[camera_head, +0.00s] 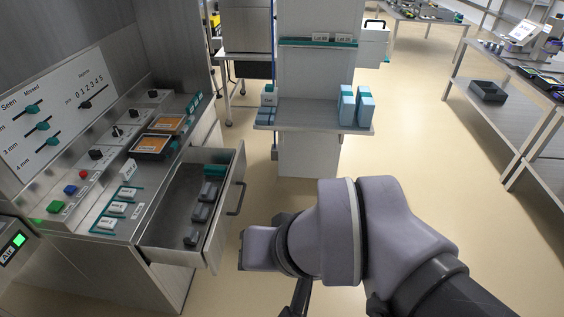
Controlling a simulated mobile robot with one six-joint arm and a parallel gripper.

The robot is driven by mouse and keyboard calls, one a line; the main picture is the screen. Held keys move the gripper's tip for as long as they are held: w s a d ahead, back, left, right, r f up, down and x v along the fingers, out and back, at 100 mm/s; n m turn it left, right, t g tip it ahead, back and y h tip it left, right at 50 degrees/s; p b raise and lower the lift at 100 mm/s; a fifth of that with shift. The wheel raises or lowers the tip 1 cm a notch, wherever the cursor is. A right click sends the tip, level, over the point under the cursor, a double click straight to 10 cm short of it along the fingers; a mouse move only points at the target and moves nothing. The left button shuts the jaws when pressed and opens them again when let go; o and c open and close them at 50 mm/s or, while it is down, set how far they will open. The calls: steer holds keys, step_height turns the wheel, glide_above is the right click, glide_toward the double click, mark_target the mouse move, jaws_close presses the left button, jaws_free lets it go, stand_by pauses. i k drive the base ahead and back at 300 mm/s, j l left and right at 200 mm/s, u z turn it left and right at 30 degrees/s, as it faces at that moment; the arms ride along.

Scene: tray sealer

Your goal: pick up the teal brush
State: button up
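A small teal object (214,169), which looks like the teal brush, lies at the far end inside the open drawer (229,203). Its bristles and exact shape are too small to make out. My lilac and dark arm reaches in from the lower right, and its wrist is to the right of the drawer's near end, apart from the teal object. The fingers of my gripper cannot be made out behind the wrist, so whether they are open or shut does not show.
Several grey blocks (200,212) lie in the drawer in front of the teal object. The drawer handle (237,198) sticks out to the right. A control counter with a framed orange tray (152,146) stands left. A shelf with light-blue boxes (365,108) stands behind. The floor (430,170) to the right is clear.

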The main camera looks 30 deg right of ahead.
mark_target(210, 171)
steer(key=u, duration=1.2)
steer(key=z, duration=1.25)
steer(key=i+l+u, duration=0.2)
steer(key=i+l, duration=0.15)
steer(key=i+l+u, duration=0.15)
steer(key=i+l, duration=0.25)
steer(key=i+l+u, duration=0.2)
steer(key=i+l, duration=0.25)
steer(key=i+l+u, duration=0.15)
steer(key=i+l, duration=0.2)
steer(key=l, duration=0.15)
steer(key=i+l+u, duration=0.2)
steer(key=i+l, duration=0.15)
steer(key=l, duration=0.2)
